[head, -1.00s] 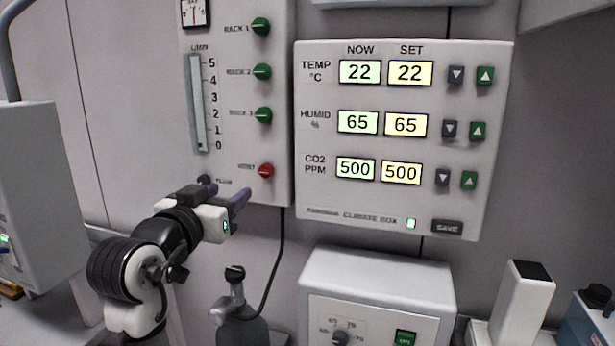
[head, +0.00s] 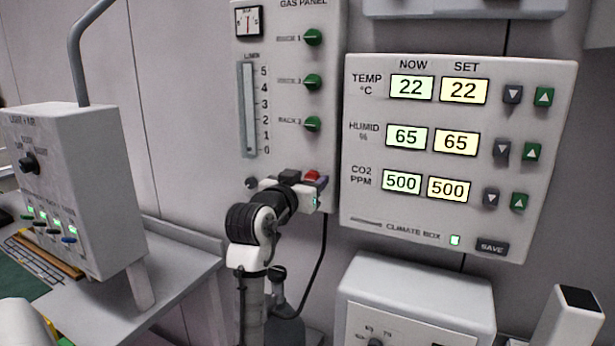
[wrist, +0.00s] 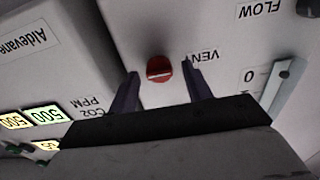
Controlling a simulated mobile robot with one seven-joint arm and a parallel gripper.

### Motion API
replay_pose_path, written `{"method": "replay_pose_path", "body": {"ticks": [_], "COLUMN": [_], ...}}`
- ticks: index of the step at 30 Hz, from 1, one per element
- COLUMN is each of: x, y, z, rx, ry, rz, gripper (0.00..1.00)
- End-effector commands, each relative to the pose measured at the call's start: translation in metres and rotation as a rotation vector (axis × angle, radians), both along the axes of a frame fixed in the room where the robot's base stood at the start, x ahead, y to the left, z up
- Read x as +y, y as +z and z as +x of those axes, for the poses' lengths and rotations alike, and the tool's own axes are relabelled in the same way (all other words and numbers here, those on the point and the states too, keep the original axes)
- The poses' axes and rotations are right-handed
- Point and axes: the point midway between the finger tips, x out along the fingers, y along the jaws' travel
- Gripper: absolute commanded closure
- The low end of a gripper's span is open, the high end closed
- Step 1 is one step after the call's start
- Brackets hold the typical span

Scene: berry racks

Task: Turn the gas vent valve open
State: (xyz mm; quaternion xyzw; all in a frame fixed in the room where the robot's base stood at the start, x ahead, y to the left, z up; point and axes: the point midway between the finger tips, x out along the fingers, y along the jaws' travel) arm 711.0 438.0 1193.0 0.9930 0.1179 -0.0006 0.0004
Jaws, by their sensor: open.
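The red vent valve knob (head: 311,176) is low on the gas panel (head: 290,150), partly hidden behind my gripper (head: 318,188) in the head view. In the wrist view the red knob (wrist: 159,68) shows whole, with a pale line across its face and the word VENT beside it. My gripper (wrist: 162,76) is open, with one dark purple finger on each side of the knob in that picture. I see no finger touching the knob. I cannot tell how deep it sits between the fingertips.
The climate box (head: 400,215) stands out to the right of the gas panel, close to my gripper. Green rack knobs (head: 312,124) and a flow gauge (head: 248,110) are above. A white unit (head: 415,290) stands below right, and a light control box (head: 70,180) at left.

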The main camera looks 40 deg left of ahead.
Motion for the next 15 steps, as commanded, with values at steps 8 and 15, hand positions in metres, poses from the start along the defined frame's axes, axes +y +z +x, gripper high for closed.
{"method": "replay_pose_path", "body": {"ticks": [8,15], "x": [0.0001,-0.0001], "y": [0.0001,0.0003], "z": [0.0013,0.0010], "rx": [-0.001,-0.001], "ry": [0.000,0.000], "rz": [0.001,0.001], "gripper": [0.51,0.82]}}
